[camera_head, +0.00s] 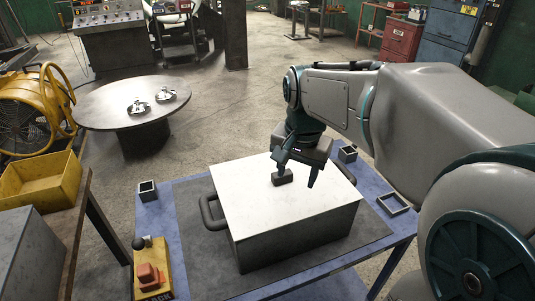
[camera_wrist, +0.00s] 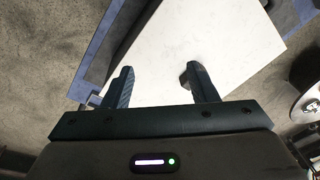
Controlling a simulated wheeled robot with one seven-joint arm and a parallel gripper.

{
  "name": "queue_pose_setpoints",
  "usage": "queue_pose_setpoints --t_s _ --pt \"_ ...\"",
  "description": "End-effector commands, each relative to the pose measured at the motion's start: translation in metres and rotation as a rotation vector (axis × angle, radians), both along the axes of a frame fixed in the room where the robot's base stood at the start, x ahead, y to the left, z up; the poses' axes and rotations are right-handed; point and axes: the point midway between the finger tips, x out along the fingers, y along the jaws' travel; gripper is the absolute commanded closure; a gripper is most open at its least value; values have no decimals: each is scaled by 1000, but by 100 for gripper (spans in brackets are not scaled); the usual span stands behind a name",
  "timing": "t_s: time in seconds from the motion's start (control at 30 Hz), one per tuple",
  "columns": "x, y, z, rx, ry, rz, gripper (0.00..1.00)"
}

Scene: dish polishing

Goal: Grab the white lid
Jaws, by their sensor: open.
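The white lid (camera_head: 250,205) is a flat rectangular plate on top of a dark grey box (camera_head: 300,238) with side handles. It also fills much of the wrist view (camera_wrist: 225,35). My gripper (camera_head: 298,177) points down over the far right half of the lid, with its fingers apart. In the wrist view my gripper (camera_wrist: 160,75) is open, with white surface between and beyond the fingers. A small dark block (camera_head: 282,178) shows at the left finger in the head view; I cannot tell whether it is a lid knob or the fingertip. Contact with the lid is unclear.
The box stands on a blue table (camera_head: 185,190) with a grey mat. Small square holders (camera_head: 147,191) and a yellow base with an orange block (camera_head: 149,276) sit near its edges. A round table (camera_head: 105,105) with shiny metal dishes stands behind left, beside a yellow fan (camera_head: 30,110).

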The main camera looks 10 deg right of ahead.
Motion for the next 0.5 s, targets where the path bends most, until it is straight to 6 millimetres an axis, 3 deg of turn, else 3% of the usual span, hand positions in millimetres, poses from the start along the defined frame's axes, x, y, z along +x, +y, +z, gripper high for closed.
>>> queue_pose_setpoints --t_s 0.03,0.2,0.33,0.5 --pt "21 0 6 12 21 -85 47" --pt "79 0 17 41 77 -392 47" --pt "111 0 19 51 109 -574 47" --pt "133 0 19 55 129 -711 47"
